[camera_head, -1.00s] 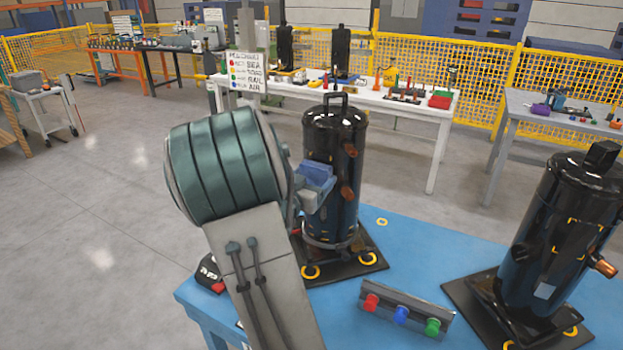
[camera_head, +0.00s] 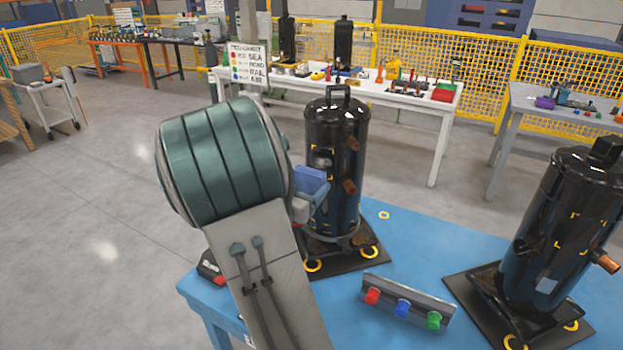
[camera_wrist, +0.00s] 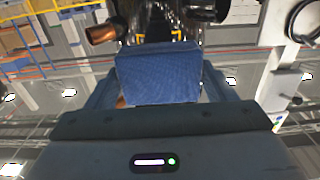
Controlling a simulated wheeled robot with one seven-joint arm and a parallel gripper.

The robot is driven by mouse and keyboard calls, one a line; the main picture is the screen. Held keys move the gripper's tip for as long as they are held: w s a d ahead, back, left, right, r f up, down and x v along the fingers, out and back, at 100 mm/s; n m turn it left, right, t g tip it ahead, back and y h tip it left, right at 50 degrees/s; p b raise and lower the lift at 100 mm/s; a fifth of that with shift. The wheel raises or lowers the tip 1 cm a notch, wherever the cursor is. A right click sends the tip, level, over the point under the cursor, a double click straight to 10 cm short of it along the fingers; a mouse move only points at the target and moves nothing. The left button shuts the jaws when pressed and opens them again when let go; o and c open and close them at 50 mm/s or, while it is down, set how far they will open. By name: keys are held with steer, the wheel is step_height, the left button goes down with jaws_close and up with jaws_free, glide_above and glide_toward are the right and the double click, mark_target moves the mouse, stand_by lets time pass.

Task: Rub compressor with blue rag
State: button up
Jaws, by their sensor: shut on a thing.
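A black compressor (camera_head: 337,130) stands upright on a dark base plate on the blue table (camera_head: 420,245). A second black compressor (camera_head: 565,215) stands on its own plate at the right. My gripper (camera_head: 316,193) is shut on the blue rag (camera_head: 311,178), beside the left side of the first compressor. In the wrist view the blue rag (camera_wrist: 158,75) fills the space between the fingers, with the dark compressor and a copper stub (camera_wrist: 103,33) beyond it. I cannot tell whether the rag touches the compressor. My arm hides part of the table's left side.
A bar with red, blue and green buttons (camera_head: 402,306) lies at the table's front. A dark and red item (camera_head: 210,268) sits at the left corner, partly behind my arm. A white bench (camera_head: 400,92) with parts stands behind. Bare blue surface lies between the two compressors.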

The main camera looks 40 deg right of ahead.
steer(key=shift+s+a, duration=0.2)
steer(key=shift+a, duration=0.2)
steer(key=shift+a, duration=0.1)
steer(key=shift+p+v, duration=0.35)
steer(key=shift+v, duration=1.05)
steer(key=shift+b+x, duration=0.65)
steer(key=shift+x, duration=2.65)
steer(key=shift+x, duration=1)
steer(key=shift+s, duration=0.1)
